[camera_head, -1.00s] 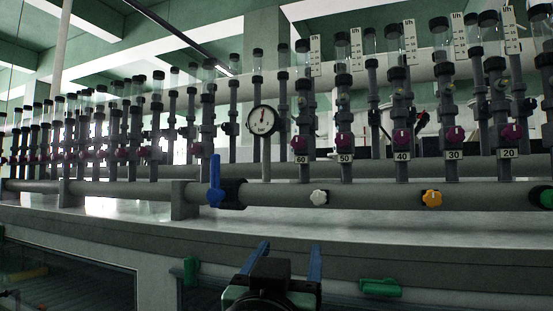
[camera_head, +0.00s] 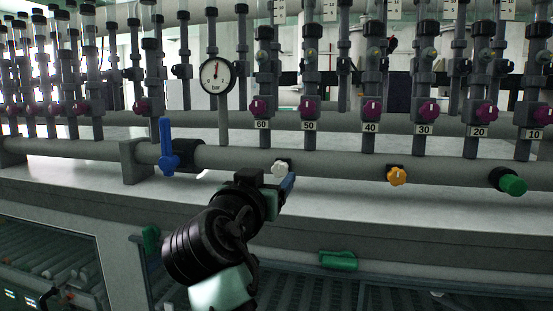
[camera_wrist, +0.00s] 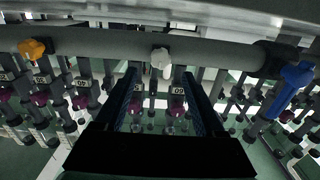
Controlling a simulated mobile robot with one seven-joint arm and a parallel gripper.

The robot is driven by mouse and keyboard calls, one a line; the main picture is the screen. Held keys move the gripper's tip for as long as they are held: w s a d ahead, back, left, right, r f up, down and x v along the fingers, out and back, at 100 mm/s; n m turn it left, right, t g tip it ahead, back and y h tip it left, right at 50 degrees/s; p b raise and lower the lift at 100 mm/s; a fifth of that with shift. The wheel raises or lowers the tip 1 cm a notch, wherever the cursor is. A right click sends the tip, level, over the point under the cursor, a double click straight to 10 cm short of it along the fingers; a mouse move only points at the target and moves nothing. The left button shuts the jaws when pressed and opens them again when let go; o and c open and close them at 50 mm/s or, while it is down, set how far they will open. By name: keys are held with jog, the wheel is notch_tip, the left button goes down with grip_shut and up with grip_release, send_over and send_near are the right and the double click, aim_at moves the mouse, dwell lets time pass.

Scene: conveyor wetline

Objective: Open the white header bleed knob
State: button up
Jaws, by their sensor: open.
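The white header bleed knob (camera_head: 281,169) is a small lobed knob on the front of the lower grey header pipe (camera_head: 335,164). It also shows in the wrist view (camera_wrist: 160,58), upside down, between the lines of my two fingers and just past their tips. My gripper (camera_head: 286,180) is open, close in front of the knob, and partly covers its lower side in the head view. In the wrist view my blue-lined fingers (camera_wrist: 160,76) are spread with nothing between them. I cannot tell the exact gap between fingertips and knob.
A blue lever valve (camera_head: 168,146) and a pressure gauge (camera_head: 217,75) are to the left. Purple valves (camera_head: 309,107) stand above. A grey ledge (camera_head: 350,203) lies below.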

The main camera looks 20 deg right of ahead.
aim_at(279, 169)
jog(key=p+x, duration=0.1)
jog(key=x, duration=0.3)
jog(key=shift+r+p, duration=0.2)
jog(key=shift+p, duration=0.1)
jog(key=shift+w+d+f+p, duration=0.2)
jog(key=shift+w+d+p, duration=0.1)
jog(key=shift+w+d, duration=0.25)
jog(key=shift+w+a, duration=0.1)
grip_shut()
